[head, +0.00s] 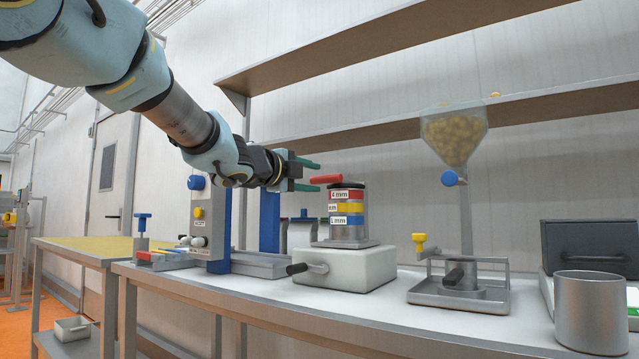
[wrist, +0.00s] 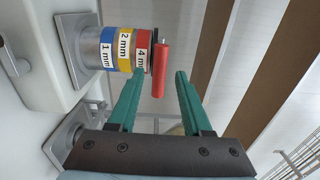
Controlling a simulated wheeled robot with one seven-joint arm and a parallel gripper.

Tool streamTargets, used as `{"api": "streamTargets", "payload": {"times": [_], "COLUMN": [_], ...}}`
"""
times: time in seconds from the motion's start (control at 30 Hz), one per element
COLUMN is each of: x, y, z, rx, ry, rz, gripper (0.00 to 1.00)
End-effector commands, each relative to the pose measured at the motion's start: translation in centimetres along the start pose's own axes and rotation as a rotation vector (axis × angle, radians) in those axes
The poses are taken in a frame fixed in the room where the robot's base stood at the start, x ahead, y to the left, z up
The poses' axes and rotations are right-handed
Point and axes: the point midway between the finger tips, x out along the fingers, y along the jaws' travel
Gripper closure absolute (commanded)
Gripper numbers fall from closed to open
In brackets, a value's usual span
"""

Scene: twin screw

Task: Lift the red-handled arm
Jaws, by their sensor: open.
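The red handle (head: 326,179) lies roughly level at the top of the sieve stack and points left toward my gripper. The stack (head: 347,221) has red 4 mm, yellow and blue bands and stands on a white base box (head: 345,268). My gripper (head: 312,176) is open, with green fingers reaching right toward the handle. In the wrist view the red handle (wrist: 160,76) shows between the two fingertips (wrist: 161,78), with a gap on each side. I cannot tell how deep it sits between them. The handle's mount is mostly hidden.
A black-gripped lever (head: 299,268) sticks out from the base box. A blue-and-grey column (head: 216,225) stands left of the stack. A hopper (head: 454,137) hangs at right above a metal tray (head: 460,293). A metal pot (head: 591,310) is at front right. Shelves (head: 400,110) run along the wall.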

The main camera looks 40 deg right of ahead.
Motion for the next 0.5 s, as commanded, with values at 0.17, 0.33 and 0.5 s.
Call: {"api": "streamTargets", "payload": {"times": [0.17,0.33,0.5], "x": [3.3,5.2,5.8], "y": [0.1,0.0,0.1], "z": [0.0,0.1,0.1], "rx": [0.000,-0.002,-0.002], "ry": [-0.001,-0.002,-0.003], "rz": [0.002,0.001,0.001], "gripper": [0.51,0.51,0.51]}}
